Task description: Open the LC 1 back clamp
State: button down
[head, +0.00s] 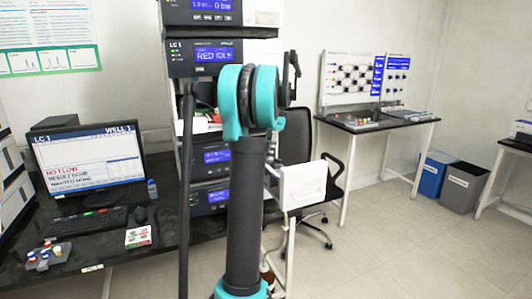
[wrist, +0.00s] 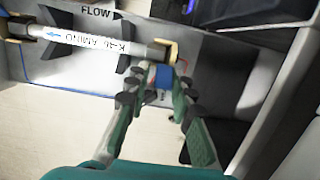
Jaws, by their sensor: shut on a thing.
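In the wrist view my gripper (wrist: 160,85) has its green fingers closed around a small blue piece (wrist: 160,75) at the right end of a white column (wrist: 90,40) labelled K-40 AMINO. The column lies in a grey holder marked FLOW, held by dark clips (wrist: 130,58), with a brass-coloured fitting (wrist: 172,50) at its right end. I cannot tell for certain whether the blue piece is the back clamp's handle. In the head view the LC 1 stack (head: 205,50) stands behind my arm, which hides part of it; my gripper is not visible there.
A monitor (head: 88,160) on the black bench at left reads LC 1, NO FLOW. A small rack of coloured caps (head: 45,256) sits near the bench's front. A chair (head: 320,165) is behind my arm. Two bins (head: 450,182) and open floor are at right.

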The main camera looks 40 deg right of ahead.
jog(key=shift+d+f+y, duration=0.3)
jog(key=shift+d+y, duration=0.05)
jog(key=shift+y, duration=0.65)
jog(key=shift+t, duration=0.3)
jog(key=c, duration=1.4)
grip_release()
jog(key=shift+c, duration=0.2)
jog(key=v, duration=1.2)
jog(key=shift+d, duration=0.2)
jog(key=shift+f, duration=0.1)
